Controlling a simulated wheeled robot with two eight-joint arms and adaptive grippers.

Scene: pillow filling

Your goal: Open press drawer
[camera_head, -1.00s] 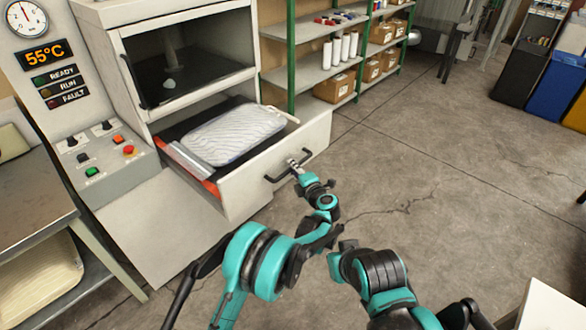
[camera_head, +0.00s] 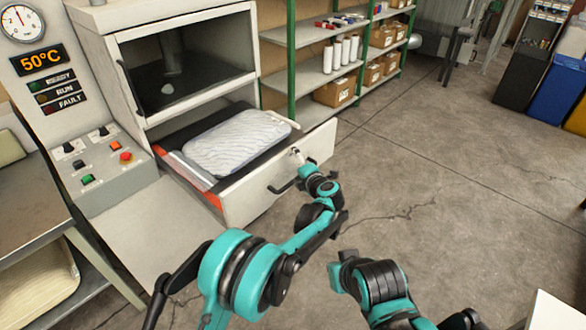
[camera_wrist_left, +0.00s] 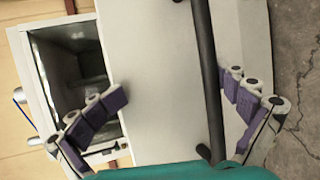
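The press drawer (camera_head: 262,193) stands pulled out from the pale press cabinet. A white quilted pillow (camera_head: 238,140) lies flat on its dark floor. The drawer front has a black bar handle (camera_head: 283,186), which also runs upright through the left wrist view (camera_wrist_left: 206,75). My left gripper (camera_head: 298,155) is at the drawer front. In the left wrist view its padded fingers (camera_wrist_left: 175,97) are spread wide, on either side of the handle and apart from it. My right arm shows at bottom centre; its gripper is not in view.
A control panel (camera_head: 105,165) with coloured buttons and a 50°C display (camera_head: 42,60) stands left of the drawer. A metal table (camera_head: 28,205) is at far left. A green-posted shelf (camera_head: 300,75) stands behind.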

